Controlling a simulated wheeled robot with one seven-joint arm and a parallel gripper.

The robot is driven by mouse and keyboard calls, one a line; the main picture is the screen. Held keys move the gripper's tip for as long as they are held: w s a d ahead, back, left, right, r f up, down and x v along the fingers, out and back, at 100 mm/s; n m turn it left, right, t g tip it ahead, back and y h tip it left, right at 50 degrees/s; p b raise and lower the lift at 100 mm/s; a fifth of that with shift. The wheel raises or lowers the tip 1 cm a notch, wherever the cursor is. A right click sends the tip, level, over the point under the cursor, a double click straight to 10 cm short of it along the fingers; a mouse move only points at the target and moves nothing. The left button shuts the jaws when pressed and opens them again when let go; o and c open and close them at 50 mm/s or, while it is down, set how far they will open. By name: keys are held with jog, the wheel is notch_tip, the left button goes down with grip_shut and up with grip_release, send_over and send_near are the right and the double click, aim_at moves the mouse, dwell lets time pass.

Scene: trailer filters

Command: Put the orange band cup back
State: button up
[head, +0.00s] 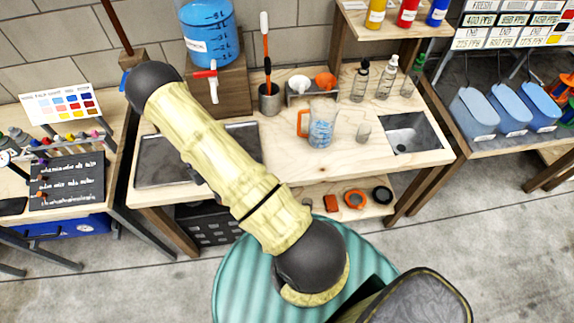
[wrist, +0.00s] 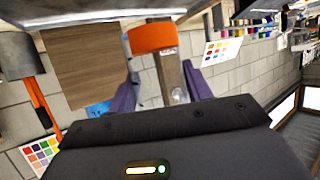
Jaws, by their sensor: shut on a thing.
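My gripper (wrist: 161,88) shows in the wrist view, with its two purple fingers shut on the orange band cup (wrist: 152,38). The cup's wide orange band shows just beyond the fingertips, and the rest of it is hard to make out. In the head view the gripper and the held cup cannot be made out. A small grey rack (head: 310,96) stands at the back of the wooden bench, with a white cup (head: 299,84) and an orange one (head: 325,81) in it.
On the bench (head: 275,147) stand a measuring jug (head: 321,133) with an orange handle, a small clear glass (head: 363,132), a grey holder (head: 269,98) with an orange-handled tool, and several bottles (head: 360,82). A blue water tank (head: 207,35) sits left. A teal round surface (head: 235,290) is in front.

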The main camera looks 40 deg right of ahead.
jog(key=d+r+m+g+h+b, duration=0.2)
jog(key=d+m+g+h+b, duration=0.2)
jog(key=d+m+h+b, duration=1)
jog(key=s+d+f+m+g+b, duration=0.3)
jog(key=s+d+m+g, duration=0.3)
jog(key=s+d+g, duration=0.5)
jog(key=shift+s+d+f+m+g+y, duration=0.2)
jog(key=shift+s+m+g+y, duration=0.15)
jog(key=shift+g, duration=0.25)
notch_tip(320, 180, down, 6)
jog(key=shift+w+f+b, duration=0.1)
jog(key=shift+b, duration=0.25)
